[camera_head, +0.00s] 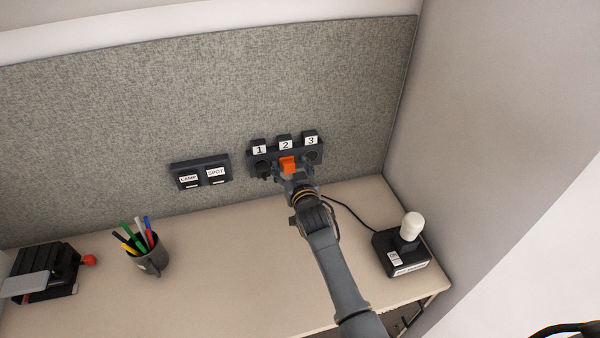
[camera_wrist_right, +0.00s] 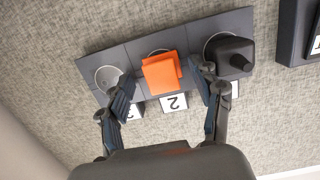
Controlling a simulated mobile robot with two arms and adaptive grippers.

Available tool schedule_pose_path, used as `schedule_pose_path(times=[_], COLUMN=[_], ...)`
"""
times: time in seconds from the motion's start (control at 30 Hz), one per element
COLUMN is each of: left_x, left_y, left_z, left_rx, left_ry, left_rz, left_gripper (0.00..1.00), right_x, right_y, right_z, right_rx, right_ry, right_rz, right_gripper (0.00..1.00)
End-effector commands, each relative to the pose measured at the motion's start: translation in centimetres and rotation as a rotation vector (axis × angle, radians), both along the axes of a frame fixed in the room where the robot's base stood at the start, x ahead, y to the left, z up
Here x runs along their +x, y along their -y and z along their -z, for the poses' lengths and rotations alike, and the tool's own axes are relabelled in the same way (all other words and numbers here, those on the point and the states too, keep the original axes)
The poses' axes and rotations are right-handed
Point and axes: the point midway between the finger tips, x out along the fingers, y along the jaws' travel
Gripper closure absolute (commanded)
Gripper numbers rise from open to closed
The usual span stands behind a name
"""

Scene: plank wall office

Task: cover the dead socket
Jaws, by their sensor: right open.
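A dark socket panel (camera_wrist_right: 131,56) is on the felt wall, with three sockets labelled 1, 2 and 3; it also shows in the head view (camera_head: 257,159). An orange cover (camera_wrist_right: 160,74) sits over the middle socket, number 2, with part of the socket rim showing beside it; it also shows in the head view (camera_head: 288,165). A black plug (camera_wrist_right: 232,54) is in socket 1. Socket 3 (camera_wrist_right: 108,77) looks empty in the wrist view. My right gripper (camera_wrist_right: 168,90) is open, one finger on each side of the orange cover, with visible gaps. My left gripper is out of view.
A switch box (camera_head: 201,170) labelled LAMP and SPOT is left of the panel. A pen cup (camera_head: 150,260) and a dark device with a red knob (camera_head: 50,272) stand on the desk (camera_head: 220,290). A lamp with a white bulb (camera_head: 411,226) and a cable is at right.

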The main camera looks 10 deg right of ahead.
Motion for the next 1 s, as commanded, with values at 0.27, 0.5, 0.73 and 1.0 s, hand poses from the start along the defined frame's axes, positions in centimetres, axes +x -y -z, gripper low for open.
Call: schedule_pose_path(times=[0.27,0.5,0.73,1.0], left_x=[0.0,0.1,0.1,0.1], left_y=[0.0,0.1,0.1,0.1], left_z=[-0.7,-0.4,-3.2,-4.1], left_rx=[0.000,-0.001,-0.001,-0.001], left_ry=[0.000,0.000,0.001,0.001], left_rz=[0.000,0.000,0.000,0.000], left_gripper=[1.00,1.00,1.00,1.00], right_x=[-0.8,-3.4,-7.5,-7.6], right_y=[-0.6,-0.5,-0.2,3.0], right_z=[-0.4,0.6,-0.2,-0.1], right_rx=[0.013,0.008,0.010,-0.001], right_ry=[0.003,0.002,-0.002,0.003], right_rz=[-0.003,-0.005,-0.004,-0.009], right_gripper=[0.35,0.35,0.35,0.35])
